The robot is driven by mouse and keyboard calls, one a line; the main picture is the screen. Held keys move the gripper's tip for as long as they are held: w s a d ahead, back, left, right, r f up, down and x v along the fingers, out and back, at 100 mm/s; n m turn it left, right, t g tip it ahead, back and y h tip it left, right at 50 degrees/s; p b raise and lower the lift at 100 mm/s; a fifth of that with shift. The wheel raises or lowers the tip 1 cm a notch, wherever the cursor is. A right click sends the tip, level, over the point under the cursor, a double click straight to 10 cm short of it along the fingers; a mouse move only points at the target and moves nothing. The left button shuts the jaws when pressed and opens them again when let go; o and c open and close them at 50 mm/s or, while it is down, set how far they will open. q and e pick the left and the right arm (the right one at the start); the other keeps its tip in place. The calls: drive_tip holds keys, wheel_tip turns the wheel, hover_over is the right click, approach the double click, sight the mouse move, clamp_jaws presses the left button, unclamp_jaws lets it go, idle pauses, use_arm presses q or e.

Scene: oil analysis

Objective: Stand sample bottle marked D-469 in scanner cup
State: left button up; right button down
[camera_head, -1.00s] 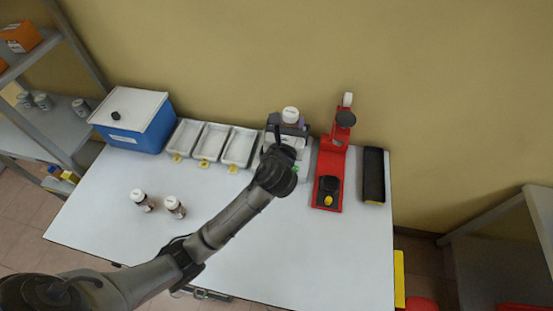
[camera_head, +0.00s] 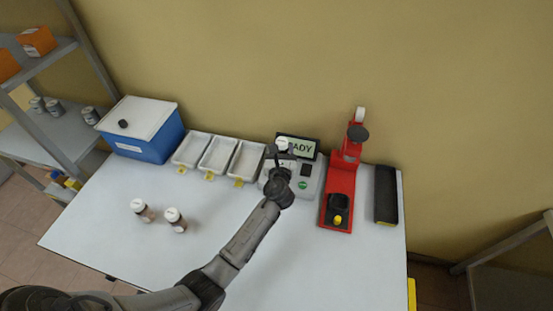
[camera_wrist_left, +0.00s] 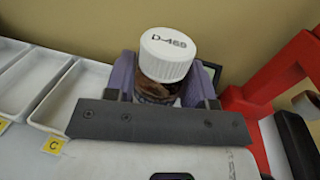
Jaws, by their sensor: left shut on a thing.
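The bottle marked D-469 is upright in my left gripper, its white cap (camera_head: 282,143) showing in the head view. In the left wrist view its lettered white cap (camera_wrist_left: 168,55) and brown body stand between the purple fingers. My left gripper (camera_head: 280,158) is shut on it over the left part of the scanner (camera_head: 307,188), in front of the screen (camera_head: 304,147), which partly shows "READY". The scanner cup cannot be made out behind my gripper, and I cannot tell whether the bottle touches it. My right gripper is not in view.
Two other white-capped bottles (camera_head: 138,205) (camera_head: 173,215) stand at the left of the table. White trays (camera_head: 247,160) lie left of the scanner. A red stand (camera_head: 340,195) and a black tray (camera_head: 386,195) are to its right. A blue box (camera_head: 150,145) is at the back left.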

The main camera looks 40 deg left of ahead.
use_arm(q)
drive_tip(key=shift+s+a+f, duration=0.1)
drive_tip(key=shift+a+f, duration=0.2)
drive_tip(key=shift+a, duration=0.2)
drive_tip(key=shift+a+f, duration=0.3)
drive_tip(key=shift+a, duration=0.2)
drive_tip(key=shift+f+b, duration=1.05)
drive_tip(key=shift+f, duration=0.95)
drive_tip(key=shift+f+b, duration=0.3)
drive_tip(key=shift+f, duration=0.15)
drive_tip(key=o, duration=0.9)
drive_tip(key=shift+o, duration=0.2)
drive_tip(key=shift+r+p, duration=0.45)
drive_tip(key=shift+r, duration=0.1)
drive_tip(key=v, duration=1.2)
drive_tip(key=shift+p, duration=0.4)
drive_tip(key=shift+f, duration=0.1)
